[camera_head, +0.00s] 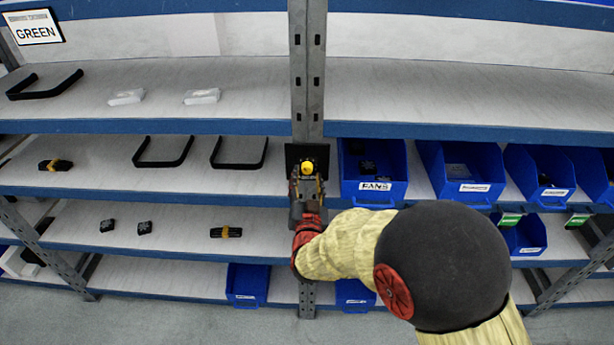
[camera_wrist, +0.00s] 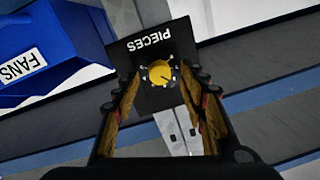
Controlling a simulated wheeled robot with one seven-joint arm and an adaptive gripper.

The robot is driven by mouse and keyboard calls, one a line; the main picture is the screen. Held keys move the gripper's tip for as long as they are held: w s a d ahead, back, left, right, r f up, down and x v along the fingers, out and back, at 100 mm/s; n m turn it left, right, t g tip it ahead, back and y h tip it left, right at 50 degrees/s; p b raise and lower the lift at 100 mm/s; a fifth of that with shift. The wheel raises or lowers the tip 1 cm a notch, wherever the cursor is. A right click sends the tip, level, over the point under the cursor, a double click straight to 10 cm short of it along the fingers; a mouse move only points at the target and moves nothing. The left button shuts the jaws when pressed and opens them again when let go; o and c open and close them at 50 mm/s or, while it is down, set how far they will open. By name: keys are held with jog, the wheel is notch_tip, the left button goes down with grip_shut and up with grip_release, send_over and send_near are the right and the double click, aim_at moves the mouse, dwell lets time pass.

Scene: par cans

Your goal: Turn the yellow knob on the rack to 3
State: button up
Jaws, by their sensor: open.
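The yellow knob (camera_head: 307,167) sits on a black plate (camera_head: 294,152) fixed to the rack's upright post. In the wrist view the knob (camera_wrist: 160,73) is round, with small light marks around it, and the plate (camera_wrist: 180,45) reads "PIECES", upside down. The numbers and the knob's setting are too small to read. My gripper (camera_head: 308,186) is just below the knob in the head view. In the wrist view my gripper (camera_wrist: 162,92) is open, with one finger on each side of the knob and nothing between them that it holds. I cannot tell whether the fingertips touch the plate.
A blue bin labelled "FANS" (camera_head: 373,197) stands right of the plate, and it also shows close by in the wrist view (camera_wrist: 50,60). More blue bins (camera_head: 458,172) line the right shelves. Left shelves hold black handles (camera_head: 163,163) and small parts. The grey post (camera_head: 307,70) runs above the plate.

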jog(key=shift+w, duration=0.9)
jog(key=shift+c, duration=1.3)
jog(key=c, duration=0.8)
grip_shut()
